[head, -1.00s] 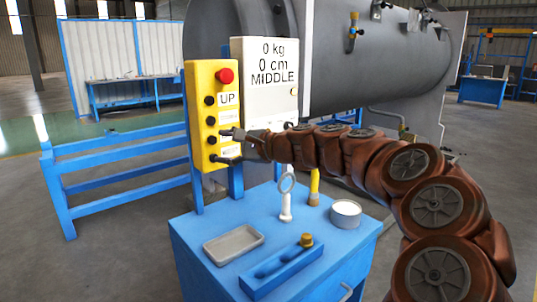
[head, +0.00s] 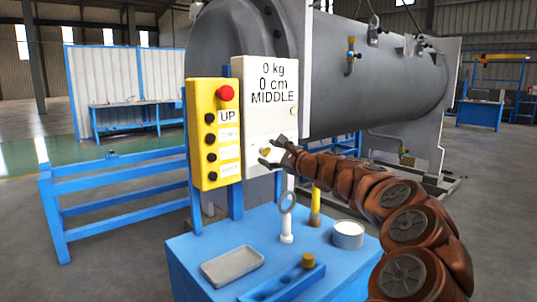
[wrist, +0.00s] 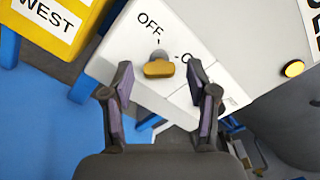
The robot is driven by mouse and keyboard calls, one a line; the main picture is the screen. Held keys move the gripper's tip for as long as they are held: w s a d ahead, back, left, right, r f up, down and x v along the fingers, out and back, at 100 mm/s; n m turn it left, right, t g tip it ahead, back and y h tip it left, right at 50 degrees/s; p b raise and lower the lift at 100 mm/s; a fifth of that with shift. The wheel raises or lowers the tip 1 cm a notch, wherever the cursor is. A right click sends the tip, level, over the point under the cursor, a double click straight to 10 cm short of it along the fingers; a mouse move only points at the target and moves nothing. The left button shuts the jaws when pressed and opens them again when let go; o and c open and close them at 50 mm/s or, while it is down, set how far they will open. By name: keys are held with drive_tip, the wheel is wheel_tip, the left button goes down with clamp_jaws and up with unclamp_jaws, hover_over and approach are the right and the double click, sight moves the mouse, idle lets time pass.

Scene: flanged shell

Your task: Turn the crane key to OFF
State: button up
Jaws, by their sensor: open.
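The crane key (wrist: 158,68) is a brass-yellow knob on a grey stem, on the lower part of the white panel (head: 270,85). In the wrist view the OFF label (wrist: 151,22) is above it, and a partly hidden label starting with O is to its right. I cannot tell for sure which label the key points at. My gripper (wrist: 162,92) is open, its two dark fingers on either side of and just below the key in the wrist view, with no visible contact. In the head view my gripper (head: 271,150) is in front of the panel's lower part.
The yellow control box (head: 213,150) with a red button hangs left of the panel. An amber lamp (wrist: 293,68) is on the panel's right. Below stands a blue table (head: 200,265) with a tray (head: 232,266), a ring-topped eyebolt (head: 287,225) and a round tin (head: 348,235).

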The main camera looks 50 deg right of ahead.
drive_tip(key=shift+w, duration=0.5)
clamp_jaws()
